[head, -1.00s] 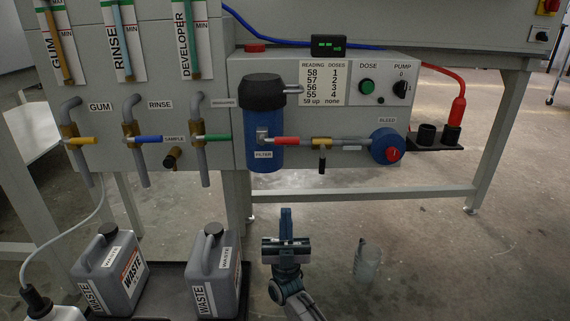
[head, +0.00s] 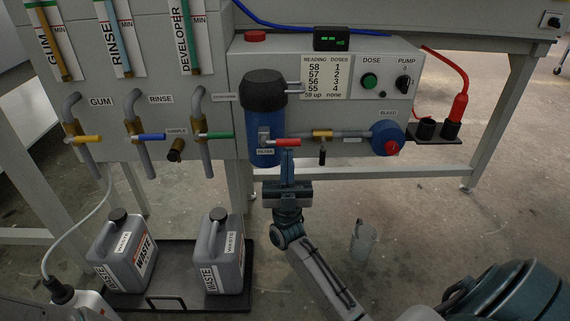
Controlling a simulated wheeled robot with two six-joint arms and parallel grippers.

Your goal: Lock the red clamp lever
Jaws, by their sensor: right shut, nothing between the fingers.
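The red lever (head: 286,142) lies level on the front of the blue filter housing (head: 264,128), pointing right from its grey pivot. It is the only red lever I see; no label calls it a clamp. My right gripper (head: 287,154) is shut and empty, pointing up, with its fingertips right below the red lever. I cannot tell whether they touch it. The filter housing has a dark lid (head: 263,90) with a grey handle (head: 294,87) pointing right. My left gripper is not in view.
To the right are a brass valve (head: 322,134) with a black handle and the blue bleed knob (head: 386,141). Yellow (head: 88,138), blue (head: 151,137) and green (head: 220,135) valve levers sit left. Two waste jugs (head: 127,252) (head: 222,254) stand on a black tray (head: 181,305) below.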

